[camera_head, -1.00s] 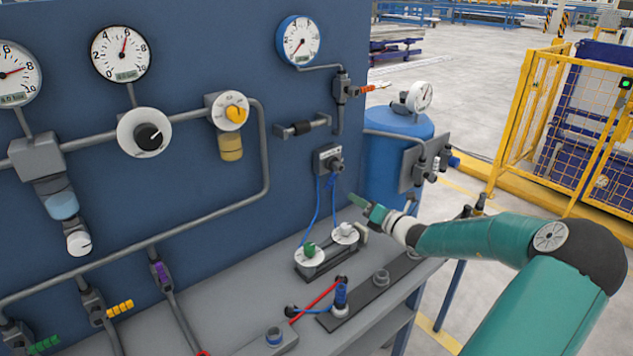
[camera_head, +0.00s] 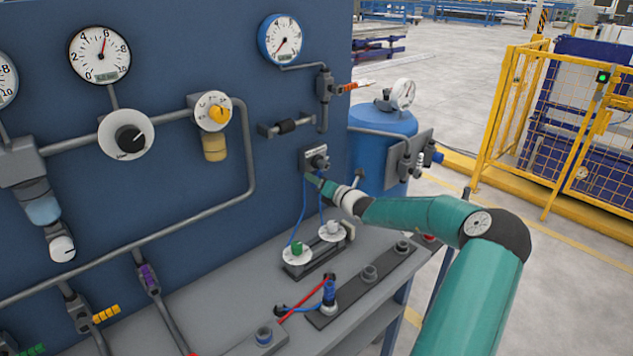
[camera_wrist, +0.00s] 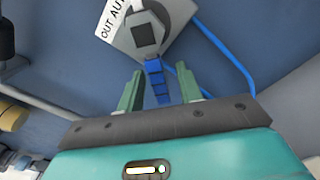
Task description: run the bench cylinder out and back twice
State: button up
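A grey selector plate (camera_head: 313,159) with a dark knob is on the blue panel, blue tubes running down from it. In the wrist view this plate (camera_wrist: 150,35) shows lettering beginning "OUT AUT" and a square dark knob. A segmented blue piece (camera_wrist: 156,80) hangs below the knob. My gripper (camera_wrist: 159,69) is open, its two green fingers on either side of the blue piece with gaps visible; contact is not seen. In the head view my gripper (camera_head: 316,179) is just below the plate. I cannot tell which part is the bench cylinder.
Green-topped (camera_head: 297,254) and white-topped (camera_head: 333,231) round units stand on the bench below my gripper. A blue fitting (camera_head: 329,292) with a red hose is in front. A blue tank (camera_head: 380,145) stands right of the panel. A yellow fence (camera_head: 560,130) is farther right.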

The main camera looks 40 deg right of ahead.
grip_shut()
